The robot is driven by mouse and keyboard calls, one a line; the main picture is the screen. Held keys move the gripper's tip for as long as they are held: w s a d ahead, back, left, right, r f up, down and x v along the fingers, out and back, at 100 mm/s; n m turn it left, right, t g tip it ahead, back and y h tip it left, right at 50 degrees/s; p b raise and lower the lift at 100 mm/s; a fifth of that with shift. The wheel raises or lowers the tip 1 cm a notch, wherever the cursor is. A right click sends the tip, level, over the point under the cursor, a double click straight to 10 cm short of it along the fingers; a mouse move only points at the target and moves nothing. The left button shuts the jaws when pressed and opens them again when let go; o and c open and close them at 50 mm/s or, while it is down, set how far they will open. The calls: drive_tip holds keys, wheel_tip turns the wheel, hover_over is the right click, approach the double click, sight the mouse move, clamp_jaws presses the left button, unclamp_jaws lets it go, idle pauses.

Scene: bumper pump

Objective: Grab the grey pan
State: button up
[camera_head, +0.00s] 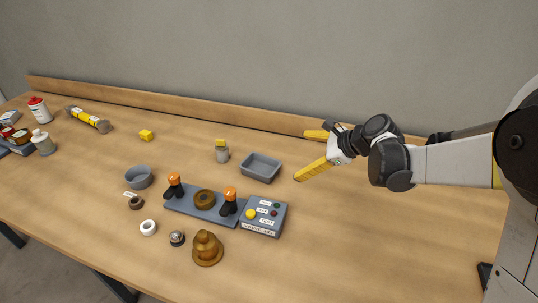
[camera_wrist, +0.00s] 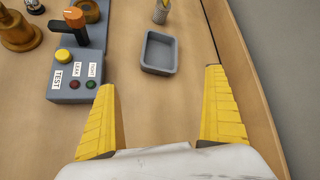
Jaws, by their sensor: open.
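A grey rectangular pan (camera_head: 262,168) with raised walls sits on the wooden table, right of the middle; it is empty. In the wrist view, the pan (camera_wrist: 159,52) lies ahead of my fingertips, between their lines. My gripper (camera_head: 303,156) is open, with two yellow fingers, and is empty. It is to the right of the pan and apart from it. In the wrist view, my gripper (camera_wrist: 160,78) has its fingers spread wider than the pan appears.
A grey test box (camera_head: 264,216) and a fixture plate with orange-topped clamps (camera_head: 229,201) stand in front of the pan. A round grey bowl (camera_head: 138,177) lies further left. A wooden ledge (camera_head: 220,115) runs behind.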

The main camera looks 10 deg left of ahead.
sight(260, 171)
drive_tip(key=w+a+f+m, duration=0.1)
drive_tip(key=f, duration=0.1)
drive_tip(key=w+a+f+m+y, duration=0.1)
drive_tip(key=a+f, duration=0.1)
drive_tip(key=w+a+f+m+y, duration=0.1)
drive_tip(key=w+a+f+m, duration=0.1)
drive_tip(key=f, duration=0.1)
drive_tip(key=shift+w+a+g, duration=0.1)
drive_tip(key=shift+g, duration=0.2)
drive_tip(key=shift+w+a+f+m+y, duration=0.2)
drive_tip(key=shift+a+f+m+y, duration=0.25)
drive_tip(key=shift+f, duration=0.2)
drive_tip(key=b+x, duration=0.2)
drive_tip(key=x, duration=0.3)
drive_tip(key=b+x, duration=0.2)
drive_tip(key=x, duration=0.3)
drive_tip(key=shift+w+a+b, duration=0.15)
drive_tip(key=shift+a+b, duration=0.1)
drive_tip(key=shift+b, duration=0.05)
drive_tip(key=shift+d, duration=0.1)
drive_tip(key=shift+c, duration=0.3)
drive_tip(key=c, duration=1.2)
drive_tip(key=shift+o, duration=0.2)
drive_tip(key=shift+r, duration=0.15)
